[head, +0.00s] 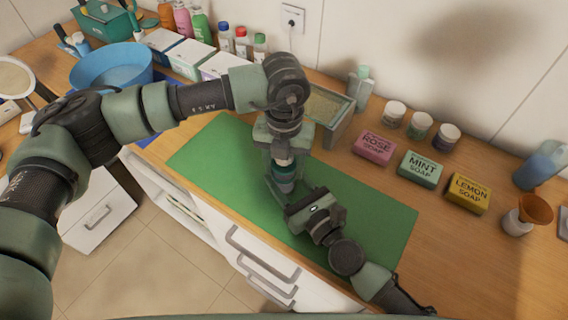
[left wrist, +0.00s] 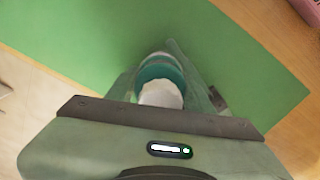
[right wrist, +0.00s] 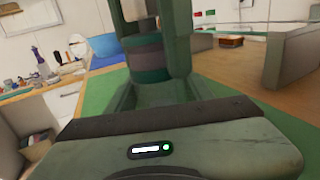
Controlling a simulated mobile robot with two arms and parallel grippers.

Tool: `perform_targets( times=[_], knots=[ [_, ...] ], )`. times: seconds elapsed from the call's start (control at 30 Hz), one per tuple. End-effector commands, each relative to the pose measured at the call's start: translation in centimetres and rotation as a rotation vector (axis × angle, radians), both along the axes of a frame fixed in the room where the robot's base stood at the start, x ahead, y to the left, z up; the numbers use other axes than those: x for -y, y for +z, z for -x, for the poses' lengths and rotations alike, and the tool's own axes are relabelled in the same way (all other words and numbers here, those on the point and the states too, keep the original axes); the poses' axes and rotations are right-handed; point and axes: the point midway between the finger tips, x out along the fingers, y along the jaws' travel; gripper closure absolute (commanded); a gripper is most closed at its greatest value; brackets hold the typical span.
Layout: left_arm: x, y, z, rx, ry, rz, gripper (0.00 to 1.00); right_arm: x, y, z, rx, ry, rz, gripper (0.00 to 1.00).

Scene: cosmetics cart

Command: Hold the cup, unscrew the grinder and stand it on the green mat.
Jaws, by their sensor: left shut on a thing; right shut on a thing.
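The grinder and the cup stand together as one upright column on the green mat (head: 215,155). The grinder (head: 285,162), teal with a white top, also shows from above in the left wrist view (left wrist: 160,92). My left gripper (head: 284,170) points down and is shut on the grinder. The cup (right wrist: 148,58), greyish with a teal lower band, is below it. My right gripper (head: 290,192) is low and level, shut on the cup from the near side. The joint between grinder and cup is mostly hidden by the fingers, so I cannot tell whether they are still joined.
An open-topped box (head: 340,125) stands just behind the mat. Rose (head: 374,148), mint (head: 420,169) and lemon soap (head: 467,193) boxes lie right of it, with small jars behind. A blue bowl (head: 110,65) is at the left. Both mat ends are clear.

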Motion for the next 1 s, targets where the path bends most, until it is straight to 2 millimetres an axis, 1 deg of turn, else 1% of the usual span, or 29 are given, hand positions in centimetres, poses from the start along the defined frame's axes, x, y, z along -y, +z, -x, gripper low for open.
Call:
perform_targets(
  times=[0.33, 1.0],
  knots=[
    [0.0, 0.2, 0.0, 0.001, -0.001, 0.0, 0.97, 0.0, 0.0, 0.0, -0.001, 0.001, 0.001, 1.0],
    [0.0, 2.2, 0.0, 0.001, -0.002, 0.0, 0.97, -0.1, 0.0, 0.1, -0.001, 0.002, 0.0, 1.0]
  ],
)
